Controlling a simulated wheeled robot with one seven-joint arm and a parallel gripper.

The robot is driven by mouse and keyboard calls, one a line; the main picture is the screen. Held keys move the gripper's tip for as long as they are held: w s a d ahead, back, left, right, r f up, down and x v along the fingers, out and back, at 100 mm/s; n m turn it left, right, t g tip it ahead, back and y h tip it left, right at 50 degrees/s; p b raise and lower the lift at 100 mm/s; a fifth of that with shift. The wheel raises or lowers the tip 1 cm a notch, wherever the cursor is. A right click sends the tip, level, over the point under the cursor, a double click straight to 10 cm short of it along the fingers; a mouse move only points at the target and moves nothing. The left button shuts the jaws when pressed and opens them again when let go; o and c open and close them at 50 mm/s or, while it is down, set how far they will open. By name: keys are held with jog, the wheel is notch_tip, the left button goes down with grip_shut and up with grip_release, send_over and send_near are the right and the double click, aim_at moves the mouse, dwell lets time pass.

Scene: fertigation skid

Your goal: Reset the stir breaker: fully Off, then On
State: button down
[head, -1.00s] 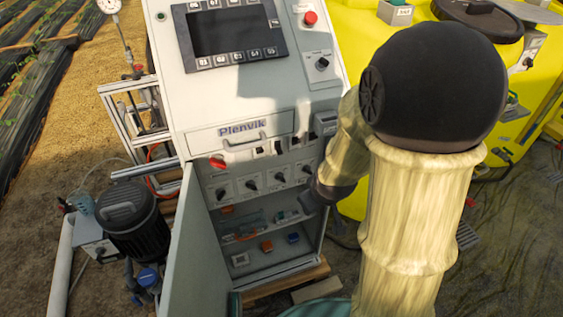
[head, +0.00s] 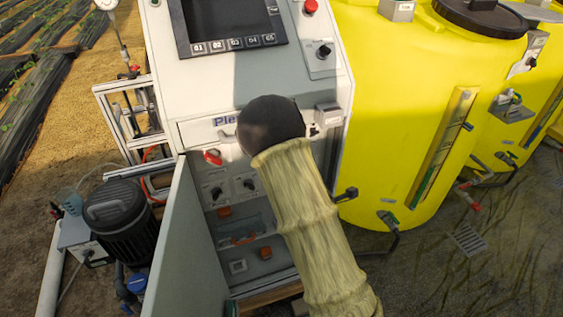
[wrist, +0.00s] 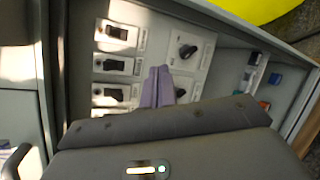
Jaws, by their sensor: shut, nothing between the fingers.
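In the wrist view, several black breaker switches sit on white plates in a column: an upper one (wrist: 117,33), a middle one (wrist: 114,66) and a lower one (wrist: 115,94). Their labels are not legible, so I cannot tell which is the stir breaker or read its position. My gripper (wrist: 158,75) is shut and empty, its fingertips over the panel just right of the middle and lower switches. I cannot tell whether they touch anything. In the head view my arm hides the gripper and most of the breaker row.
Black rotary knobs (wrist: 187,50) sit right of the breakers. A shelf with small coloured parts, including an orange one (head: 265,253), lies below. A yellow tank (head: 390,130) stands right.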

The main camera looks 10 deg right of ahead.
jog(key=a+f+n+t+y+b, duration=0.1)
jog(key=a+n+t+y+b, duration=0.2)
jog(key=n, duration=1.3)
jog(key=a+t+y, duration=0.2)
jog(key=a+y, duration=0.1)
jog(key=y, duration=0.1)
jog(key=shift+a, duration=0.4)
jog(key=shift+w, duration=0.1)
jog(key=p+x, duration=0.1)
jog(key=x, duration=0.8)
jog(key=shift+w, duration=0.4)
jog(key=shift+r, duration=0.1)
jog(key=shift+s+g+p, duration=0.15)
jog(key=shift+g+p, duration=0.15)
jog(key=shift+p, duration=0.25)
